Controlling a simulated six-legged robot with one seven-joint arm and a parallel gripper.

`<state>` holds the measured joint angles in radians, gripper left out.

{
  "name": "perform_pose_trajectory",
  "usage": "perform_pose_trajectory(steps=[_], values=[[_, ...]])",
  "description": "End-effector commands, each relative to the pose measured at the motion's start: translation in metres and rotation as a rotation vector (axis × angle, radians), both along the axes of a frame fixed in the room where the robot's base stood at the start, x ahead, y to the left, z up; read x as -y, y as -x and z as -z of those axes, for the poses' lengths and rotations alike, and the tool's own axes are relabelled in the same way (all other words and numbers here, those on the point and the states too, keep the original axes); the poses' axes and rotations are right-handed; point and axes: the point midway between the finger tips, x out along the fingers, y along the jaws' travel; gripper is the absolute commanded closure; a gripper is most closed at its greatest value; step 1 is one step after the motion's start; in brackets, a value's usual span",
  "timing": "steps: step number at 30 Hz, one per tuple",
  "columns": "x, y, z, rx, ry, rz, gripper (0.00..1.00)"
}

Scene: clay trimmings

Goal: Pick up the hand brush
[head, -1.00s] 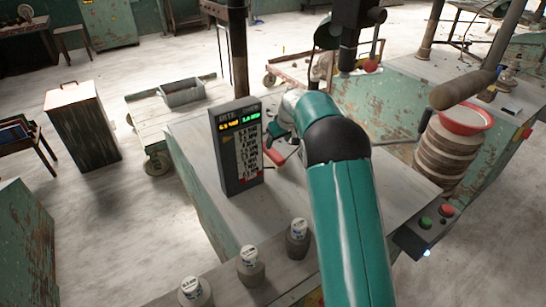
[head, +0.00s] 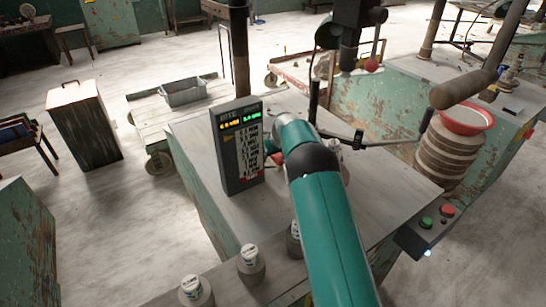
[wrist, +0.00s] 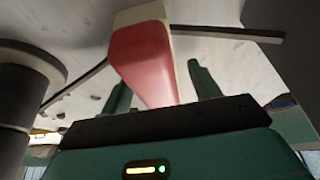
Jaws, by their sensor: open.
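In the wrist view a tapered red thing with a cream end, which I take for the hand brush (wrist: 142,57), lies on the pale tabletop. My gripper (wrist: 158,74) is open, with one teal finger to either side of the brush's narrow red part in the picture. I cannot tell whether the fingers touch it. In the head view a small red patch, likely part of the brush (head: 277,158), shows beside the display box. My arm hides the rest of it there, and my gripper is hidden too.
A dark display box (head: 238,165) stands on the worktable (head: 215,215), left of my arm. Labelled bottles (head: 250,262) line the near edge. A dark rod fixture (head: 390,143) crosses behind my arm. A stack with a red basin (head: 465,121) stands at right.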

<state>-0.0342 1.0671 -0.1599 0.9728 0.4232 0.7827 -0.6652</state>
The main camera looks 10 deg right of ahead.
Motion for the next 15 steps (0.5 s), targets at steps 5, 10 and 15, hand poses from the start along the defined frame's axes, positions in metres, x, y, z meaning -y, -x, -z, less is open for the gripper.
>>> perform_pose_trajectory(steps=[5, 10, 15], values=[[0.0003, 0.0001, -0.0007, 0.000, 0.000, 0.000, 0.48], [0.0004, 0.0001, -0.0009, 0.000, 0.001, 0.000, 0.81], [0.0004, 0.0000, -0.0014, 0.001, 0.000, 0.000, 0.92]])
